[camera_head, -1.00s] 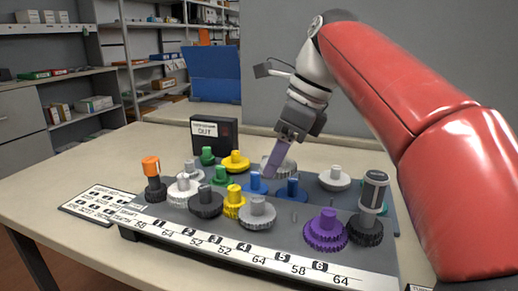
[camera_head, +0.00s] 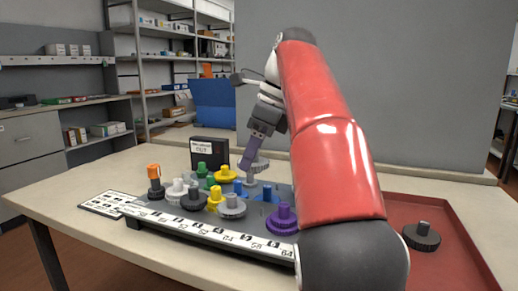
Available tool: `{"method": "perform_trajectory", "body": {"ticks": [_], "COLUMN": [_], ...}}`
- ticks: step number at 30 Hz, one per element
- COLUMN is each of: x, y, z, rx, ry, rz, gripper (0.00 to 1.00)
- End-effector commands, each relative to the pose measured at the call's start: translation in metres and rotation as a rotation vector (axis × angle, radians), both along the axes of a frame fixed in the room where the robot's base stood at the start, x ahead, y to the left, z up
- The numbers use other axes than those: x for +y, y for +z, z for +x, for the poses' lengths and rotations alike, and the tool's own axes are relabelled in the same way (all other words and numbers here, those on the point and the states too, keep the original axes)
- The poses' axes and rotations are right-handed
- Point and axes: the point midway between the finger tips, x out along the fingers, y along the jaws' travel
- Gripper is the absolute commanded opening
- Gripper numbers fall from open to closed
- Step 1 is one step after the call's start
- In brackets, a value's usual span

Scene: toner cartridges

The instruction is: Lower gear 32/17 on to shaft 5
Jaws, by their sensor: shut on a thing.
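My gripper (camera_head: 245,166), with purple-grey fingers, points down over the back of the gear board and is shut on a grey gear (camera_head: 260,163). The fingers partly cover this gear, and I cannot read a 32/17 mark on it. It appears above the board (camera_head: 150,219), but its exact height is unclear. Below it is a pale grey hub or gear (camera_head: 251,181). The front strip (camera_head: 205,232) carries position numbers too small to read surely. I cannot make out shaft 5 with certainty. A purple gear (camera_head: 282,219) stands at the board's right.
Several gears crowd the board: yellow (camera_head: 226,175), blue (camera_head: 267,194), grey (camera_head: 232,207) and dark (camera_head: 194,200). An orange-topped part (camera_head: 154,176) stands at its left end. A black box (camera_head: 210,152) stands behind. A red tray (camera_head: 440,212) holds a dark gear (camera_head: 422,238). My arm hides the board's right end.

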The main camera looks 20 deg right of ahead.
Motion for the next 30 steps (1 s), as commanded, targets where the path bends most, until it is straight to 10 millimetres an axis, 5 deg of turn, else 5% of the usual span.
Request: {"method": "perform_trajectory", "body": {"ticks": [8,18,30], "x": [-0.017,-0.017,-0.017], "y": [-0.004,-0.046,-0.04], "z": [-0.001,-0.002,-0.001], "rx": [0.0,0.0,-0.001], "ry": [-0.034,-0.031,-0.031], "rz": [0.0,-0.002,-0.003], "gripper": [0.34,0.34,0.34]}}
